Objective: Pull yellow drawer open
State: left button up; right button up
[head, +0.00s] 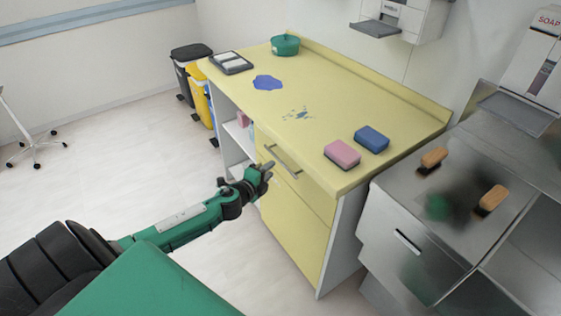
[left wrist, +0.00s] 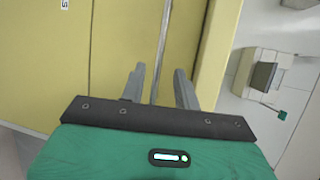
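The yellow drawer (head: 309,190) is at the top of the yellow cabinet front and looks shut. Its metal bar handle (head: 284,163) shows in the head view. In the left wrist view the drawer front (left wrist: 122,40) fills the middle, and the handle (left wrist: 163,45) runs down between my fingers. My left gripper (head: 266,169) is at the handle's near side, with its fingers apart. In the left wrist view the open fingers (left wrist: 160,85) lie on either side of the handle's line. I cannot tell whether they touch it. My right gripper is not in view.
The yellow counter top (head: 330,110) holds a pink sponge (head: 341,153), a blue sponge (head: 371,139), a green bowl (head: 285,45) and a tray (head: 231,62). A metal sink unit (head: 395,205) stands close at right. Bins (head: 190,62) stand behind left.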

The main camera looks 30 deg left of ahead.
aim_at(280, 160)
pick_arm(q)
jog(key=shift+w+f, duration=0.25)
jog(key=shift+w, duration=1)
jog(key=shift+w+f, duration=0.25)
jog(key=shift+w, duration=1.05)
jog(key=shift+w+f, duration=0.25)
jog(key=shift+w, duration=1)
grip_shut()
